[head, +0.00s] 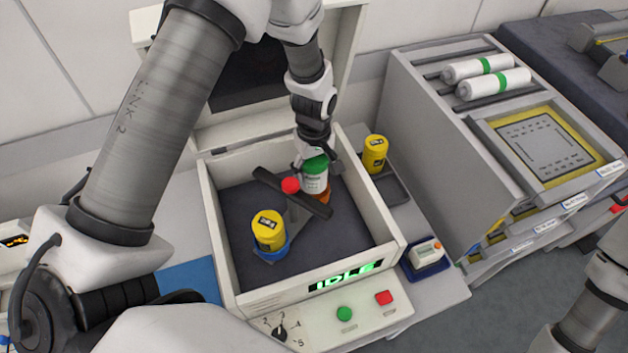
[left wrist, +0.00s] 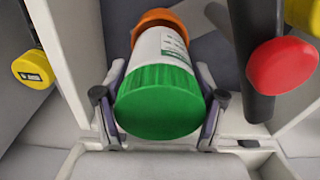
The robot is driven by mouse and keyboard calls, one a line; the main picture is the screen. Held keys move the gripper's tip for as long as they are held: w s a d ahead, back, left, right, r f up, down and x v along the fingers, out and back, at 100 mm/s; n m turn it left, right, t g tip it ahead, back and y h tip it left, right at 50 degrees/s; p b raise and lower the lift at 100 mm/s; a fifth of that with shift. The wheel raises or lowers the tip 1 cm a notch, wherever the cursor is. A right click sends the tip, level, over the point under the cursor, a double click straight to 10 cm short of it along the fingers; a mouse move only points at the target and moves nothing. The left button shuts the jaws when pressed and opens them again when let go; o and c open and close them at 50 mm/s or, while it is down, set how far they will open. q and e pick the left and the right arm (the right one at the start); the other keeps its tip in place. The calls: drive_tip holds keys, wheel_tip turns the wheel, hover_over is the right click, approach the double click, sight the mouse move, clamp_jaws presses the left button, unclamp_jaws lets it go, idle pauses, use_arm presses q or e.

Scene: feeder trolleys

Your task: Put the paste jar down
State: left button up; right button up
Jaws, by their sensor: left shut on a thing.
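The paste jar (head: 314,176) is white with a green lid and stands inside the open box machine, at the back right. My left gripper (head: 316,165) is shut on it. In the left wrist view the jar (left wrist: 160,85) sits between the two fingers (left wrist: 158,118), its green lid facing the camera. Its lower end is at an orange cup (head: 323,196) on the rotor; the cup's rim (left wrist: 155,18) shows around or just beyond the jar's base. I cannot tell whether the jar is fully seated. The right gripper is not in view.
A dark rotor arm with a red knob (head: 290,185) crosses the box close to the jar. A yellow-lidded jar (head: 268,230) sits in a blue cup opposite. The box walls (head: 222,262) surround them. Another yellow jar (head: 375,153) stands outside, right.

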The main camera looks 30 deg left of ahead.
sight(314, 180)
use_arm(q)
wheel_tip(314, 180, down, 4)
drive_tip(key=shift+p, duration=0.55)
drive_tip(key=shift+w+f, duration=0.1)
drive_tip(key=shift+f, duration=0.3)
drive_tip(key=o, duration=1.8)
drive_tip(key=shift+f, duration=0.1)
drive_tip(key=shift+c, duration=0.2)
wheel_tip(314, 180, up, 12)
drive_tip(key=b, duration=0.3)
drive_tip(key=shift+f, duration=0.25)
drive_tip(key=shift+r, duration=0.4)
